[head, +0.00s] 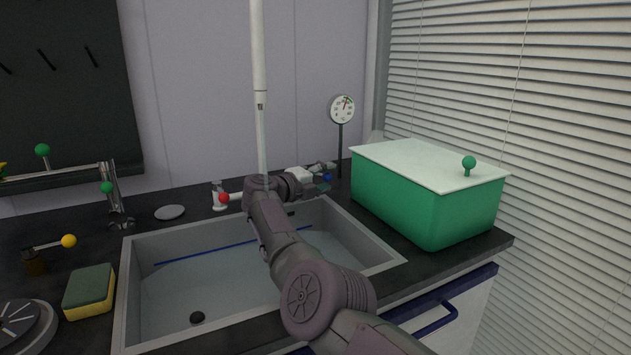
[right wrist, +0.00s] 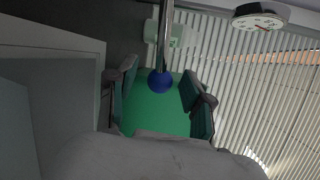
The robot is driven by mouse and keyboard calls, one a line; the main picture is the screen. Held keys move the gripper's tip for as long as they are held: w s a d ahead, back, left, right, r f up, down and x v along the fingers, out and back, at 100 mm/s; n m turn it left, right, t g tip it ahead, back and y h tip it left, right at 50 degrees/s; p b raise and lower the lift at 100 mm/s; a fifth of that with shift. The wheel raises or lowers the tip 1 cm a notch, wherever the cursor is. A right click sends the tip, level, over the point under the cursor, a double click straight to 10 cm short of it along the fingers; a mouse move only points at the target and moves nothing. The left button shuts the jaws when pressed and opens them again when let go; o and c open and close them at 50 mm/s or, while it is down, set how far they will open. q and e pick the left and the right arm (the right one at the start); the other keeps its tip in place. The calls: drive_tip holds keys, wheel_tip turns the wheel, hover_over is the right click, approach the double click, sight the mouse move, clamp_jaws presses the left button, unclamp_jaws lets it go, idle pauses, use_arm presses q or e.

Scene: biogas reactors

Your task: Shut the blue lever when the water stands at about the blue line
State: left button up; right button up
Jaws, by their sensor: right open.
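The blue lever's round knob (head: 327,177) shows at the sink's back right, beside my right gripper (head: 318,184). In the right wrist view the blue knob (right wrist: 160,82) hangs on a rod between the two spread fingers of my right gripper (right wrist: 161,100). The gripper is open, and no finger visibly touches the knob. The grey sink (head: 134,290) has a blue line (head: 205,250) along its back inner wall, partly hidden by my right arm. Clear bluish water (head: 225,285) seems to stand close to the line; its exact level is hard to tell. My left gripper is not in view.
A green box (head: 425,212) with a white lid stands right of the sink. A red knob (head: 224,197) is behind the sink, a dial gauge (head: 342,109) at the back. A sponge (head: 90,290) and a yellow-knobbed lever (head: 68,241) are at left.

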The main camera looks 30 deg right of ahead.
drive_tip(key=v, duration=0.7)
drive_tip(key=shift+c, duration=0.3)
